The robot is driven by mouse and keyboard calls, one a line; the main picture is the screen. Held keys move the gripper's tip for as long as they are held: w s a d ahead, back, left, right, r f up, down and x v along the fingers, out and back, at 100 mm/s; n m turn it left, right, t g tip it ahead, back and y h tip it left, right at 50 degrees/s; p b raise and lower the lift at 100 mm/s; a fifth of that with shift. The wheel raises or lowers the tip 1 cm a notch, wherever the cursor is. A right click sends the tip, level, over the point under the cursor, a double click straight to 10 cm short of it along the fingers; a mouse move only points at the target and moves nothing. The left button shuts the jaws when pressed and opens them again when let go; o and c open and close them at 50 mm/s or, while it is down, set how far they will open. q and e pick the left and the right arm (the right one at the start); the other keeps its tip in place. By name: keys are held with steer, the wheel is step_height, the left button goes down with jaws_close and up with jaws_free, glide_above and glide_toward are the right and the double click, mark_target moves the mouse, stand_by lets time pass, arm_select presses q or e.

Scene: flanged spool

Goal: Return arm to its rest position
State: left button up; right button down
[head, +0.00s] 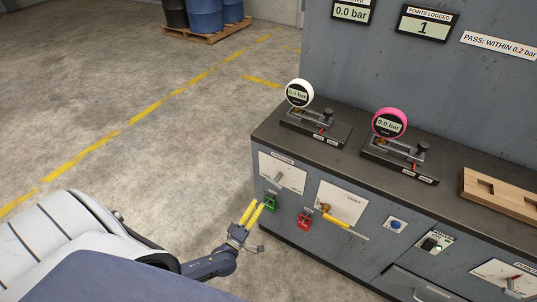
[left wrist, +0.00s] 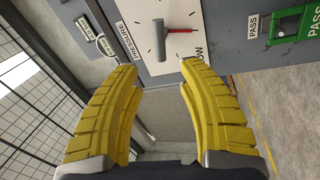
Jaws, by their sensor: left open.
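My left gripper (head: 257,205) has yellow fingers. It is in front of the grey bench's front face, low and left of the vent panel (head: 341,202). In the left wrist view the two yellow fingers (left wrist: 158,66) are spread wide with nothing between them. No contact with the bench shows. My right gripper is not in view.
The bench top carries a white gauge (head: 299,93) and a pink gauge (head: 389,122), both reading 0.0 bar, and a wooden block (head: 500,190). A yellow vent lever (head: 340,222) juts from the front. Green (head: 270,202) and red (head: 304,221) holders hang there. Floor at left is clear.

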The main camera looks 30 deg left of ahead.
arm_select(q)
steer(key=s+f+m+g, duration=0.4)
steer(key=f+m, duration=0.1)
steer(key=f, duration=0.4)
steer(key=s+d+f+m+g+h, duration=0.1)
steer(key=s+f+m+g, duration=0.3)
steer(key=f, duration=0.5)
steer(key=s+f+m+g, duration=0.3)
steer(key=s+f+m, duration=0.25)
steer(key=f, duration=0.35)
steer(key=s+d+f+m+g, duration=0.1)
steer(key=s+f, duration=0.3)
steer(key=s, duration=0.6)
steer(key=s+d+f+m+g+y, duration=0.1)
steer(key=s+f+g, duration=0.3)
steer(key=s, duration=0.6)
steer(key=s+d+f+m+g, duration=0.2)
steer(key=s+f, duration=0.3)
steer(key=s, duration=0.5)
steer(key=shift+d+g, duration=0.5)
steer(key=shift+d, duration=0.05)
steer(key=shift+m, duration=0.25)
steer(key=shift+c, duration=0.2)
